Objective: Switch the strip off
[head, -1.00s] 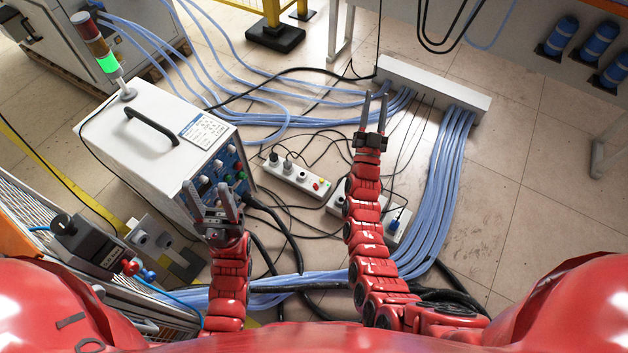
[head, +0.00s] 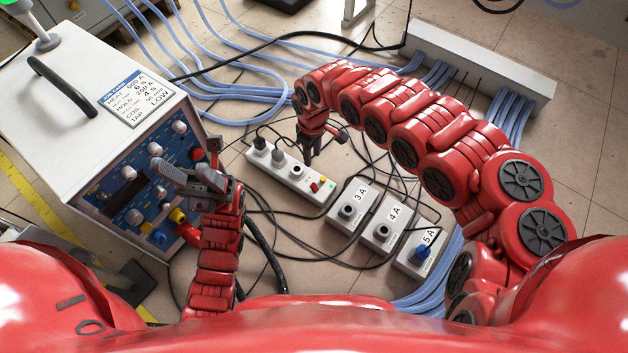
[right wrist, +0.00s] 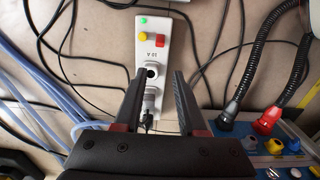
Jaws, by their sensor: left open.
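The white strip (head: 285,172) lies on the floor with a red switch (head: 315,187), a yellow button (head: 323,179) and a green light at its right end. Plugs sit at its left end. In the right wrist view, the strip (right wrist: 153,60) shows its red switch (right wrist: 160,40) and the green light (right wrist: 143,20), which looks lit. My right gripper (head: 308,162) points down over the strip, just left of the switch. In the right wrist view it (right wrist: 160,82) is open and empty, with a socket and plug between its fingers. My left gripper (head: 190,160) is open before the heater's front panel.
The white heater (head: 100,110) with knobs stands on the left. Boxes marked 3 A (head: 353,207), 4 A (head: 384,230) and 5 A (head: 421,254) lie right of the strip. Black cables and blue hoses cross the floor. A white duct (head: 480,65) stands behind.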

